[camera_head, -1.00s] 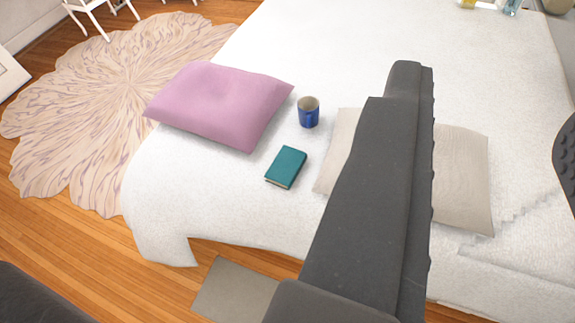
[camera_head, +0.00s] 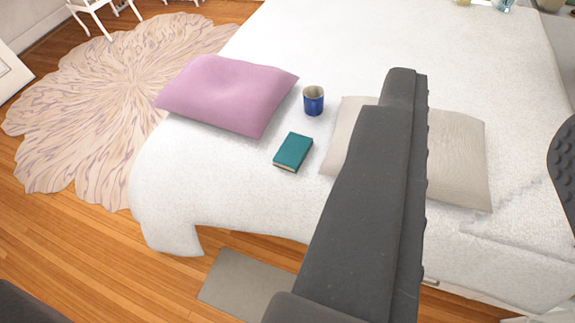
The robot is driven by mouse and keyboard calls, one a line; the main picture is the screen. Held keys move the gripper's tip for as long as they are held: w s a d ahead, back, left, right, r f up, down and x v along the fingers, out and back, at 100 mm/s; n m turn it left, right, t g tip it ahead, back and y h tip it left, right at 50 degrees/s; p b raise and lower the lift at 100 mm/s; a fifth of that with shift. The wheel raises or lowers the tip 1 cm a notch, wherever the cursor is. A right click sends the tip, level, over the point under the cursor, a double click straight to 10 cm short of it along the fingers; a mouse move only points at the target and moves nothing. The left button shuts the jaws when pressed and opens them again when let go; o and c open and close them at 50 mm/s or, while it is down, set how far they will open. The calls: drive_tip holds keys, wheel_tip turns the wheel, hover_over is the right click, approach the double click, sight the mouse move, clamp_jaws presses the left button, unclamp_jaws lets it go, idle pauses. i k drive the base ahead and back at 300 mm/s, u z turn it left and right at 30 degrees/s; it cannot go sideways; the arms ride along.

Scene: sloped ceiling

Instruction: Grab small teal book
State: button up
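The small teal book (camera_head: 293,151) lies flat on the white bed (camera_head: 235,190), close to the bed's near edge. It is between the pink pillow and the beige pillow, just in front of the blue mug. My dark arm stretches up the middle of the picture, to the right of the book, and covers part of the beige pillow. It is apart from the book in the picture. My gripper's fingers cannot be made out, so I see nothing held.
A pink pillow (camera_head: 229,92) and a blue mug (camera_head: 313,100) are beyond the book. A beige pillow (camera_head: 460,155) is to its right. A grey mat (camera_head: 240,282) lies on the wooden floor (camera_head: 110,245). A round patterned rug (camera_head: 110,110) is at left.

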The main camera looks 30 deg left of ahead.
sight(295, 149)
drive_tip(key=k, duration=1.05)
drive_tip(key=u, duration=0.5)
drive_tip(key=i, duration=0.8)
drive_tip(key=u, duration=0.45)
drive_tip(key=i, duration=1.55)
drive_tip(key=z, duration=0.4)
